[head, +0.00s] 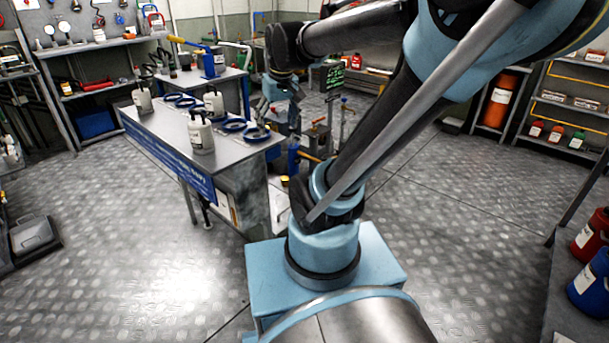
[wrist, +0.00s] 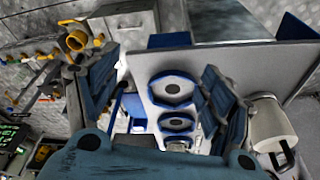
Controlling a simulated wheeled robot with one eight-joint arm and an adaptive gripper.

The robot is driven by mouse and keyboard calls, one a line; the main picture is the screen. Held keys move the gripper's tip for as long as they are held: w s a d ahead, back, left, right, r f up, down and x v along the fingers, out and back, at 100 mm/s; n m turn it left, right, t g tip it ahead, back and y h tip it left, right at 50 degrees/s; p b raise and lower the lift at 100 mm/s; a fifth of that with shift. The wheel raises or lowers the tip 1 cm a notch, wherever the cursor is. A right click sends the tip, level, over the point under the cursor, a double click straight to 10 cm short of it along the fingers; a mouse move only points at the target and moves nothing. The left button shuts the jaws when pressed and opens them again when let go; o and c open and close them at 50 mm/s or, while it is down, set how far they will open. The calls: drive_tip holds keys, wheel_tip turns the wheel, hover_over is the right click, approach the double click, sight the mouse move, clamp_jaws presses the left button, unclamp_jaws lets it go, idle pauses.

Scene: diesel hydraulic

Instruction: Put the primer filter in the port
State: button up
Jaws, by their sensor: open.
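Several off-white labelled canisters, which look like filters, stand upright on the bench in the head view: one at the front (head: 201,135), one behind it (head: 213,103) and one at the left (head: 143,99). Their labels are too small to tell which is the primer filter. Blue-rimmed rings (head: 255,133) lie on the bench; I cannot tell whether one is the port. My gripper (head: 264,108) is open at the bench's right end. In the wrist view, a blue ring (wrist: 172,89) shows between the open fingers (wrist: 155,90), and an off-white canister (wrist: 273,125) stands beyond the right finger.
The grey bench (head: 165,135) has a blue front panel. Pipes and a valve stand (head: 318,135) are right of my gripper. A yellow-capped fitting (wrist: 75,41) is at upper left in the wrist view. Shelves line the walls. The floor (head: 130,265) in front is clear.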

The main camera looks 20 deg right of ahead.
drive_tip(key=s+d+f+m, duration=0.1)
drive_tip(key=s+d+f, duration=0.1)
drive_tip(key=s+f, duration=0.4)
drive_tip(key=s+d+f+m, duration=0.1)
drive_tip(key=s+d+f, duration=0.2)
drive_tip(key=s+f, duration=0.2)
drive_tip(key=shift+s+d+f+g+h, duration=0.3)
drive_tip(key=shift+s+f+h, duration=0.1)
drive_tip(key=shift+s, duration=0.6)
drive_tip(key=shift+a, duration=0.1)
drive_tip(key=shift+w+f, duration=0.15)
drive_tip(key=shift+w, duration=0.25)
